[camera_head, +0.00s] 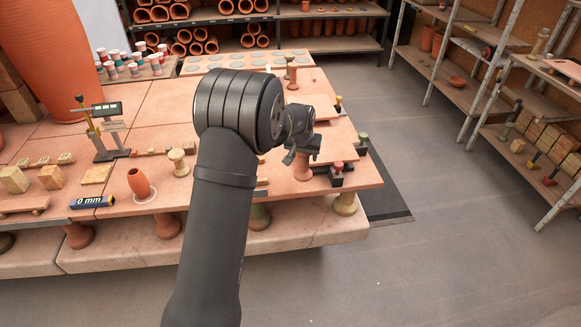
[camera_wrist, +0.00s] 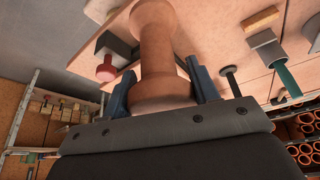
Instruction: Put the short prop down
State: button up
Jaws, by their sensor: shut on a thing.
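The short prop is a terracotta spool with flared ends and a narrower waist; it shows in the wrist view (camera_wrist: 157,50) and partly below my gripper in the head view (camera_head: 303,172). My gripper (camera_head: 297,155) is shut on it, over the right part of the table's pink board. In the wrist view, the blue fingers of my gripper (camera_wrist: 160,75) stand on either side of the prop's near flared end. The prop looks roughly upright. Its far end is cut off in the wrist view, so I cannot tell whether it touches the board.
A cream spool (camera_head: 178,160), a terracotta vase (camera_head: 139,184) and a gauge (camera_head: 106,135) stand left. Board (camera_head: 352,183) shows bare between clamp and front edge.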

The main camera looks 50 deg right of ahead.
jog(key=w+f, duration=0.5)
jog(key=f, duration=0.2)
jog(key=shift+w+d+f, duration=0.2)
jog(key=shift+w+d, duration=0.05)
jog(key=shift+w, duration=0.15)
jog(key=shift+f, duration=0.15)
jog(key=o, duration=1.2)
jog(key=v, duration=1.2)
jog(key=shift+a, duration=0.15)
